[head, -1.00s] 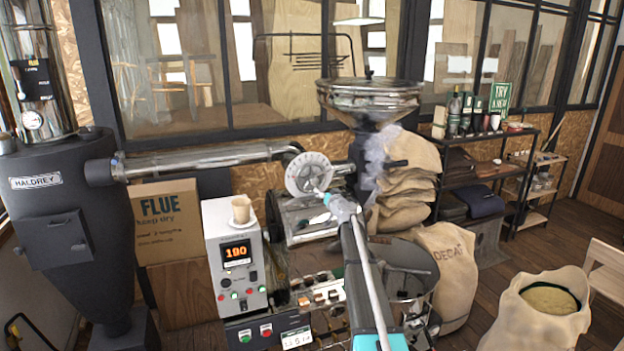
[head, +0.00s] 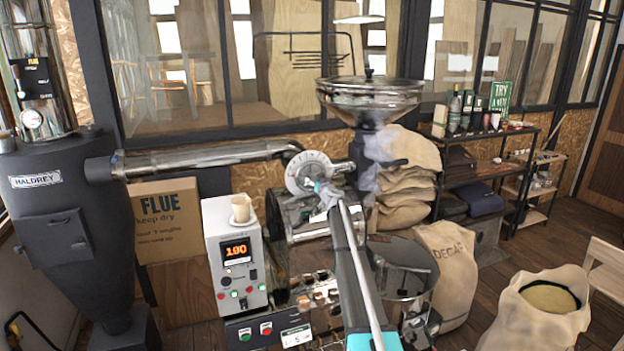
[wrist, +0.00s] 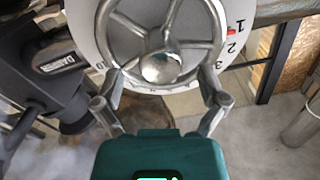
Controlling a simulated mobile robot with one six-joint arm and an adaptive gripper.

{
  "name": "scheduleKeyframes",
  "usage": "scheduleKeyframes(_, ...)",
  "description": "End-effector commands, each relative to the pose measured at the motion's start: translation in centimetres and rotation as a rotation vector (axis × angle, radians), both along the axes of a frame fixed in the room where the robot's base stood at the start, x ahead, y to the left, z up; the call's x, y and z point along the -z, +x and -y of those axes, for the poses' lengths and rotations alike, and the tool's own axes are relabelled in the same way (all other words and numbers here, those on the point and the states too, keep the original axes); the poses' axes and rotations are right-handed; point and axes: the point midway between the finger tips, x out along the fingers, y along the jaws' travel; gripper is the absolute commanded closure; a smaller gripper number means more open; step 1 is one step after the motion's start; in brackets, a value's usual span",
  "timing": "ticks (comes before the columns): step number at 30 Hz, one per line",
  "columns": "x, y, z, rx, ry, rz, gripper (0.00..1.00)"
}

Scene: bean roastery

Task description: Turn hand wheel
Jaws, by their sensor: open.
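The hand wheel (wrist: 193,42) is a spoked metal wheel with a round hub, in front of a white dial (wrist: 84,33) with numbers. In the head view the white dial (head: 309,172) is at the end of the flue pipe, on the roaster. My gripper (wrist: 160,80) is open, with one finger at each side of the lower part of the wheel. I cannot tell whether the fingers touch the rim. In the head view my gripper (head: 322,190) is in front of the dial's lower right and hides part of the wheel.
A metal flue pipe (head: 205,158) runs left from the roaster. A control box (head: 236,255) showing 190, with a cup (head: 241,208) on top, stands left of my arm.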

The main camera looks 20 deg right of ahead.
Motion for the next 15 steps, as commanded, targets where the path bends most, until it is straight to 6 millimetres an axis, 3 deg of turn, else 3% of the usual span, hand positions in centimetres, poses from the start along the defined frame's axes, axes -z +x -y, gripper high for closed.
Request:
scheduleKeyframes(1, 0.0, 1.2, 0.1, 0.000, 0.000, 0.000, 0.08)
scheduleKeyframes(6, 0.0, 3.1, 0.1, 0.000, 0.000, 0.000, 0.08)
scheduleKeyframes(15, 0.0, 4.5, 0.0, 0.001, 0.000, 0.000, 0.08)
